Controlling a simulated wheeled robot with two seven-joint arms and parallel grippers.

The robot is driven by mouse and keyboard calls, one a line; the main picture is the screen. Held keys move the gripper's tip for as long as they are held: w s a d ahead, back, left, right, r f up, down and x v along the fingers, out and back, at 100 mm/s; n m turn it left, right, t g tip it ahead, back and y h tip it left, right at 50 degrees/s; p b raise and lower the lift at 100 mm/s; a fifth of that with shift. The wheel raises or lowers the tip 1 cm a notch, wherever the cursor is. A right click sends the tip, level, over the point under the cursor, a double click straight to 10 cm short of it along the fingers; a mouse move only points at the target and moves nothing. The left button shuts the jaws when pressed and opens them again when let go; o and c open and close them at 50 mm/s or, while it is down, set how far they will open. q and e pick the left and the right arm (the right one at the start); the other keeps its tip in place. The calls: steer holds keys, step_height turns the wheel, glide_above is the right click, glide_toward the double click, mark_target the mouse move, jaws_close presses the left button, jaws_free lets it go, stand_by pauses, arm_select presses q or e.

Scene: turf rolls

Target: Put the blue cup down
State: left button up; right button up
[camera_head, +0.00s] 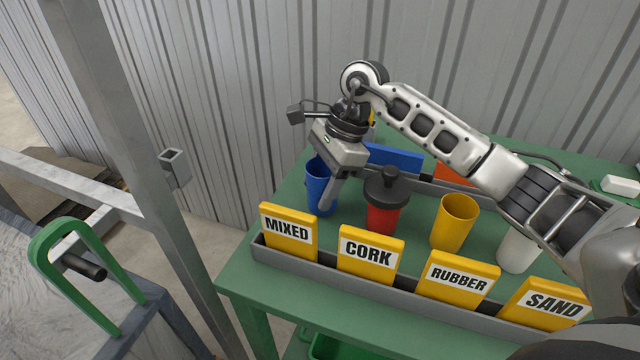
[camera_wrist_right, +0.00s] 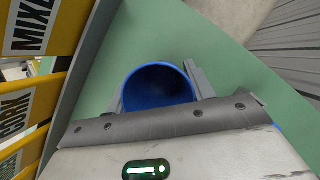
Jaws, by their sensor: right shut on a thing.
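The blue cup (camera_head: 316,182) is at the left end of the green table, behind the MIXED sign. My right gripper (camera_head: 327,190) points down and is shut on it; in the head view a finger covers the cup's right side. In the right wrist view the blue cup (camera_wrist_right: 158,86) sits between the two grey fingers, its open mouth facing the camera and its inside looking empty. The cup looks upright, at or close to the tabletop; I cannot tell whether its base touches. My left gripper is not in view.
A red cup with a black lid (camera_head: 384,200) stands just right of the gripper. A yellow cup (camera_head: 454,222) and a white cup (camera_head: 519,248) follow. A grey rail (camera_head: 340,277) holds yellow signs along the front. Green tabletop (camera_wrist_right: 235,65) is clear beside the blue cup.

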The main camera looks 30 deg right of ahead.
steer(key=shift+f, duration=0.4)
steer(key=shift+f, duration=0.25)
steer(key=o, duration=1)
steer(key=shift+r, duration=0.1)
steer(key=b+v, duration=0.1)
steer(key=v, duration=1.1)
steer(key=shift+r, duration=0.2)
